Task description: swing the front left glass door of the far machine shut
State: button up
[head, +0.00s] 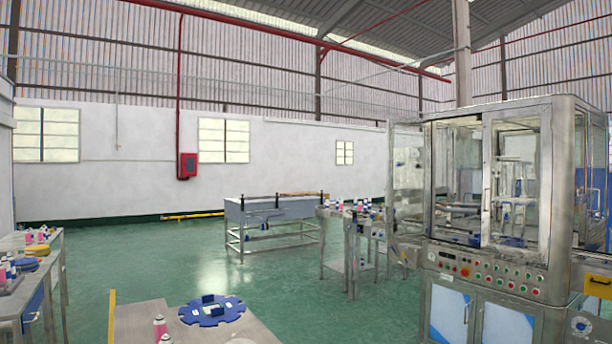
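A steel machine with glass doors (548,185) stands at the right, the only such machine in view. Its front left glass door (408,170) appears swung open, sticking out to the left of the cabinet. The front left opening (455,180) shows the inside of the machine. My gripper is not in view.
Below the doors is a button panel (485,274). A steel table (348,240) with cans stands just left of the machine. A nearer table (140,322) holds a blue notched disc (212,311). Green floor (170,265) is open between the tables.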

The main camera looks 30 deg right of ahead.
aim_at(391, 120)
jog(key=u, duration=0.1)
jog(key=k, duration=1)
jog(key=z, duration=1.7)
jog(key=i, duration=4.4)
jog(key=u, duration=1.95)
jog(key=i, duration=0.5)
jog(key=z, duration=0.2)
